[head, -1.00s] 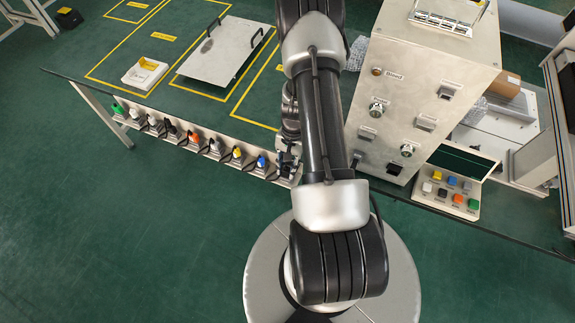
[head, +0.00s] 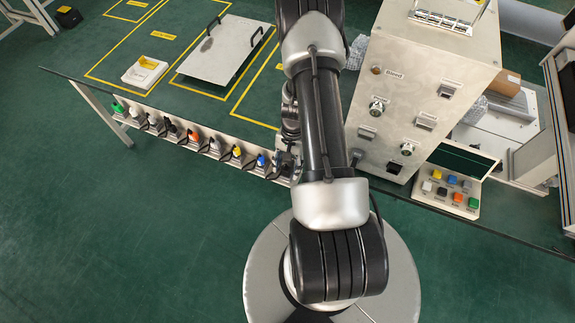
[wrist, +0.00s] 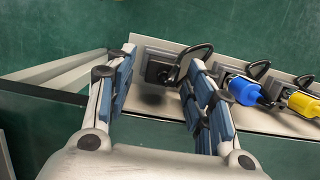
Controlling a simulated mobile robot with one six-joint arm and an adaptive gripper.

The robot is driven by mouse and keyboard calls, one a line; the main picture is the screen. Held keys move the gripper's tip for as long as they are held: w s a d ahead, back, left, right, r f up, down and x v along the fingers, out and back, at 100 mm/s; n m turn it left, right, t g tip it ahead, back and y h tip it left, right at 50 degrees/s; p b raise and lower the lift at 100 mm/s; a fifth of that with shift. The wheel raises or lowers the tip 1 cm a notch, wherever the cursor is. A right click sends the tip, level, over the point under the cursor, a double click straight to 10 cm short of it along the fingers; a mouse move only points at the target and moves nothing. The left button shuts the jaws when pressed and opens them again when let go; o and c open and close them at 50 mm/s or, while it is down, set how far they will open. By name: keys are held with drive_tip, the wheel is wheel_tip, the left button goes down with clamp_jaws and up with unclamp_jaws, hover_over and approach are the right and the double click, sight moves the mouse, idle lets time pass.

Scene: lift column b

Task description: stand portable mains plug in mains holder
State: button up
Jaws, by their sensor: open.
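A black, squarish piece with a looped black cable, which looks like the mains plug (wrist: 158,72), sits at the end place of the holder rail in the wrist view. It appears to be in its holder (wrist: 143,48), but the dark shapes merge, so I cannot tell how fully it is seated. My gripper (wrist: 159,68) is open, its blue-padded fingers spread on either side of the plug with visible gaps. In the head view my gripper (head: 288,161) is at the right end of the rail, largely hidden by my arm.
A blue connector (wrist: 244,90) and a yellow connector (wrist: 304,105) stand close to the right finger. The rail (head: 224,151) runs along the table's front edge with several other connectors. A panel box (head: 420,95) stands right of my arm. Open floor lies in front.

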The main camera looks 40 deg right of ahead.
drive_tip(key=shift+r, duration=0.1)
drive_tip(key=v, duration=1.2)
idle(0.4)
drive_tip(key=w+a+r+n+t+h, duration=0.1)
drive_tip(key=a+r+n, duration=0.1)
drive_tip(key=a+r, duration=0.35)
drive_tip(key=a+r+n, duration=0.2)
drive_tip(key=r, duration=0.7)
drive_tip(key=w+a+r+n+t+h, duration=0.1)
drive_tip(key=a+r+n, duration=0.1)
drive_tip(key=a+r, duration=0.35)
drive_tip(key=s+a+r+n+t, duration=0.3)
drive_tip(key=s+a+r+n, duration=0.4)
drive_tip(key=s+a+r, duration=0.3)
wheel_tip(320, 180, up, 2)
drive_tip(key=s, duration=0.2)
drive_tip(key=shift+s+a+n+t, duration=0.3)
drive_tip(key=shift+s+a, duration=0.05)
drive_tip(key=shift+a, duration=0.05)
